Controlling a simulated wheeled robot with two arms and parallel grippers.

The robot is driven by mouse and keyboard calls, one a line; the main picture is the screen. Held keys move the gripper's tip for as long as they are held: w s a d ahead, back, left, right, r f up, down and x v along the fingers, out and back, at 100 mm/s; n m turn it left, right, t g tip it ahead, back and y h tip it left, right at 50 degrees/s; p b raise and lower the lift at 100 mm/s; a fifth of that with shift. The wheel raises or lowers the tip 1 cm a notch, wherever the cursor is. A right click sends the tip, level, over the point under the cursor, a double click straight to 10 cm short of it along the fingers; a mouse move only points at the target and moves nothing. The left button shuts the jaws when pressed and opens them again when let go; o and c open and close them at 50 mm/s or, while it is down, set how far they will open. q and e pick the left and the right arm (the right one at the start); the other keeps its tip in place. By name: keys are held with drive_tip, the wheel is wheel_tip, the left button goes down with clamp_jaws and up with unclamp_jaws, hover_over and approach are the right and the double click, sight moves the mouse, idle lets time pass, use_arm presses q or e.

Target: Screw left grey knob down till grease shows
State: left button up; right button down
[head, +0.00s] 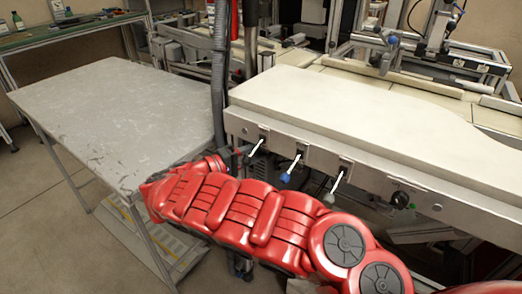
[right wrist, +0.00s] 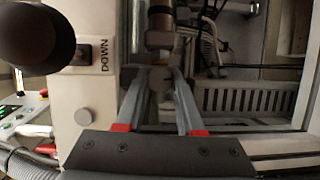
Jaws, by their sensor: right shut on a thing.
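My right arm, red, crosses the head view from the lower right; its gripper is not clear there. In the right wrist view my right gripper (right wrist: 158,76) has its two grey fingers closed in on a dark cylindrical part (right wrist: 155,88), whose outline is dim. I cannot tell whether this part is the left grey knob. In the head view a grey-ended lever (head: 328,199) hangs below the pale bench front. No grease is visible. My left gripper is not in view.
A blue-ended lever (head: 285,177) and a black knob (head: 402,199) are on the bench front. A large black knob (right wrist: 38,40) is near a DOWN label (right wrist: 104,55). A grey table (head: 110,110) stands left. A slotted grey rail (right wrist: 250,100) lies right of the fingers.

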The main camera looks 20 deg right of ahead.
drive_tip(key=c, duration=0.5)
unclamp_jaws()
